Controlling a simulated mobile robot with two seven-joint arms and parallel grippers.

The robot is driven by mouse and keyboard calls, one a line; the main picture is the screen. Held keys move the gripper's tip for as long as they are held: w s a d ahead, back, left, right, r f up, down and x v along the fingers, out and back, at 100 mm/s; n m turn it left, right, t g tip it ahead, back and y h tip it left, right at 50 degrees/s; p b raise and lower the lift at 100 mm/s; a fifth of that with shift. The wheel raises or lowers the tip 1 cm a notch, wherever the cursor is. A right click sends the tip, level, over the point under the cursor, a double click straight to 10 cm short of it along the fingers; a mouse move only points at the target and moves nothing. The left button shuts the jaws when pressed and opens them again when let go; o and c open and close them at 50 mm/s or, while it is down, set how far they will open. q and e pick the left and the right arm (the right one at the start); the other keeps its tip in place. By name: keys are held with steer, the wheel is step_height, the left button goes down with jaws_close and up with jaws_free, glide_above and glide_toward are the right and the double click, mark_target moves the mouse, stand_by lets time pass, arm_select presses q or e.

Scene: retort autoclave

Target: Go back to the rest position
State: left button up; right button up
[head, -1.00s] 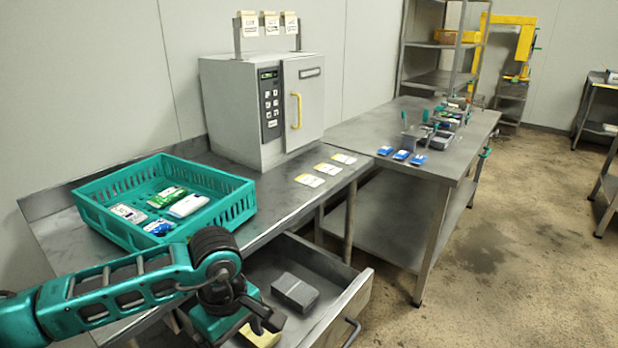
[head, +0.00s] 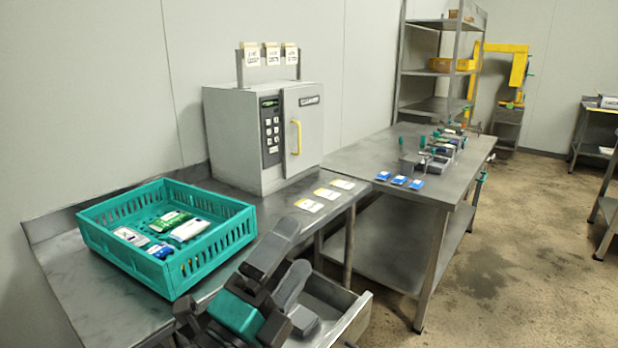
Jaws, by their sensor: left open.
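My left gripper (head: 290,250) shows at the bottom centre of the head view, raised over the open drawer (head: 350,325) under the steel table. Its dark fingers are spread apart with nothing between them. The gripper hides much of the drawer and part of the table's front edge. A grey block (head: 303,319) in the drawer shows partly behind the gripper. My right gripper is not in view.
A green crate (head: 210,262) with several packets stands left of the gripper. The grey autoclave (head: 235,140) with a yellow handle stands behind. Cards (head: 326,194) lie on the table edge. A second table (head: 365,155) holds blue packets (head: 399,180).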

arm_select(q)
steer(key=s+a+f+n+g+y, duration=0.3)
steer(key=a+f+n+g+y, duration=0.2)
steer(key=a+f+n+y, duration=1.05)
steer(key=s+a+f+n+g+h, duration=0.1)
steer(key=s+f+n+g+h, duration=0.1)
steer(key=s+f+n+g, duration=0.45)
steer(key=s+a+f+n+g+h, duration=0.15)
steer(key=s+f+g, duration=0.3)
steer(key=s, duration=0.55)
steer(key=w+d+f+t+h, duration=0.1)
steer(key=w+d+f+t, duration=0.2)
steer(key=w+f+t, duration=0.4)
steer(key=shift+f+t, duration=0.5)
steer(key=shift+f, duration=0.8)
